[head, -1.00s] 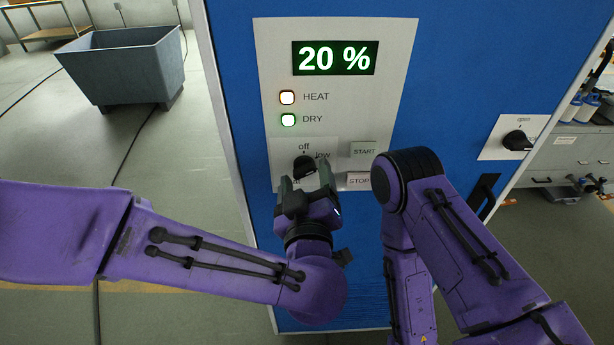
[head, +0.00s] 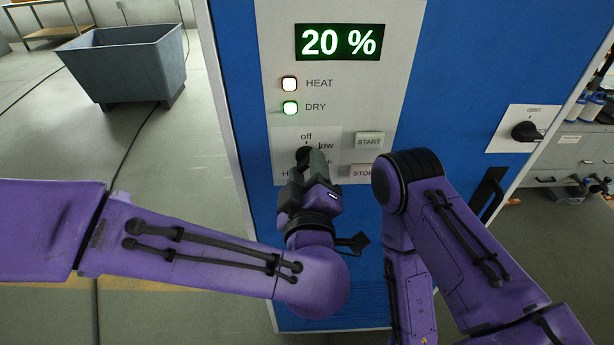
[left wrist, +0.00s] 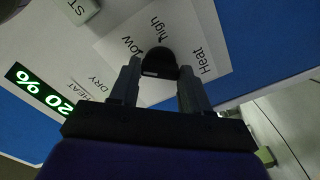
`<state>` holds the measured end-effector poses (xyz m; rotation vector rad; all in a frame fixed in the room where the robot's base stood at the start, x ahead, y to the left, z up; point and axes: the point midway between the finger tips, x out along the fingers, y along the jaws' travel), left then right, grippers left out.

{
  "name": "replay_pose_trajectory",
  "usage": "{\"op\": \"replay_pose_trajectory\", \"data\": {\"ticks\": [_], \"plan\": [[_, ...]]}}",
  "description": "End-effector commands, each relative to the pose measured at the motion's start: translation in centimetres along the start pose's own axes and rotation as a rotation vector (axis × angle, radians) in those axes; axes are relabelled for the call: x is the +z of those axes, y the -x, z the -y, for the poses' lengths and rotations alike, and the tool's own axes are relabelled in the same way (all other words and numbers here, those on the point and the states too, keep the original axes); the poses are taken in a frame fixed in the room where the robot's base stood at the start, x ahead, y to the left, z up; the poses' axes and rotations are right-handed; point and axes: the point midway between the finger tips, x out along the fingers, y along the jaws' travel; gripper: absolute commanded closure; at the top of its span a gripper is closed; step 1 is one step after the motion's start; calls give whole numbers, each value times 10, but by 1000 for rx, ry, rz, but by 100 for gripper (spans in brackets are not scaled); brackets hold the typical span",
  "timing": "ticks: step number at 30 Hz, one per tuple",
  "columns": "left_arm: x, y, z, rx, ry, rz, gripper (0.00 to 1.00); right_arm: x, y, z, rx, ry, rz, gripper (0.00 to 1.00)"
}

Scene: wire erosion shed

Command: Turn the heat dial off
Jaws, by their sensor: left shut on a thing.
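The heat dial (head: 303,155) is a black round knob on the white control panel, just below the word "off". In the left wrist view the dial (left wrist: 158,62) sits between the two fingers, with "low", "high" and "Heat" printed around it. My left gripper (head: 309,165) is shut on the dial. The fingers (left wrist: 158,82) cover part of it, so I cannot tell which setting it points to.
The START button (head: 369,140) and the STOP button (head: 361,171) are just right of my left gripper. Another black knob (head: 526,131) is at the right. A grey tub (head: 125,65) stands at the left.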

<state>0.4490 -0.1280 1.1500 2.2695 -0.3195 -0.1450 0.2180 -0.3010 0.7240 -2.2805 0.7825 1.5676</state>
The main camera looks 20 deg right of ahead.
Motion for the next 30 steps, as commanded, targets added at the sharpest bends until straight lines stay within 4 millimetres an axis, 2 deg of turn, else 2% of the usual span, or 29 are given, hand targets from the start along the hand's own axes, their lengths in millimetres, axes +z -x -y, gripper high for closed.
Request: {"op": "replay_pose_trajectory", "data": {"ticks": [1, 15, 24, 30], "plan": [[2, 0, 3, 0, 45, -1, 84, 3, -8, 1, 0, 0, 0, 100], [2, 0, 3, 2, 470, 1, 84, 16, -40, 4, 0, 0, 0, 100], [1, 0, 2, 1, 649, 0, 84, 22, -53, 5, 0, 0, 0, 100], [0, 0, 0, 1, 710, 0, 84, 24, -57, 5, 0, 0, 0, 100]]}}
